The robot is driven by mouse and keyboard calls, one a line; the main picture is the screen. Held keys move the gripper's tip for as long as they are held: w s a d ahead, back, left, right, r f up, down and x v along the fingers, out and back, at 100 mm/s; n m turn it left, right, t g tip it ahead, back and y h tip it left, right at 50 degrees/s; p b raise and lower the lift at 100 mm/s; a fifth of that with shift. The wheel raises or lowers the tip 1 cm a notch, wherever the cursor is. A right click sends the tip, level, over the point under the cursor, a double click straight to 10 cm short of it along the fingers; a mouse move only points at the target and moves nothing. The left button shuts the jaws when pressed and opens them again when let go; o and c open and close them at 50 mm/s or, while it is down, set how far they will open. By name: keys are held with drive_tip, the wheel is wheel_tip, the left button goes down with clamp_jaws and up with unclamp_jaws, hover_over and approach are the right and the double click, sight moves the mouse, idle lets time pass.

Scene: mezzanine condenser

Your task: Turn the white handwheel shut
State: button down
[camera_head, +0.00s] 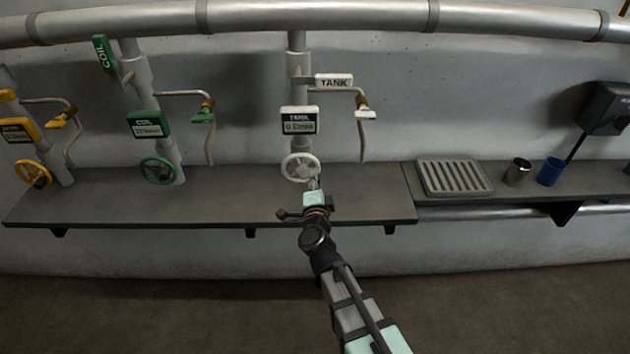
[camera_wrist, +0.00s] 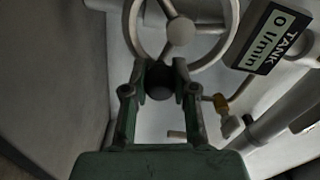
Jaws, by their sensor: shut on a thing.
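The white handwheel (camera_head: 299,167) is on the middle pipe, below the TANK sign (camera_head: 334,80) and a white meter box (camera_head: 299,121). In the wrist view the handwheel (camera_wrist: 179,32) fills the top, with its hub and spokes showing. The meter (camera_wrist: 270,38) there reads 0 l/min. My gripper (camera_head: 313,182) reaches the lower right of the wheel in the head view. In the wrist view my gripper (camera_wrist: 160,75) has its two fingers at the wheel's lower rim, shut on it. A dark round part sits between the fingers; its exact contact is hard to make out.
A green handwheel (camera_head: 159,170) and a yellow handwheel (camera_head: 34,174) stand on pipes to the left. A slotted tray (camera_head: 454,177), a metal cup (camera_head: 517,171) and a blue cup (camera_head: 550,171) are on the right shelf. The dark shelf (camera_head: 225,200) is mostly bare.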

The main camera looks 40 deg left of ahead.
drive_tip(key=c, duration=0.9)
unclamp_jaws()
drive_tip(key=shift+s, duration=0.1)
drive_tip(key=v, duration=0.7)
drive_tip(key=shift+s+d, duration=0.15)
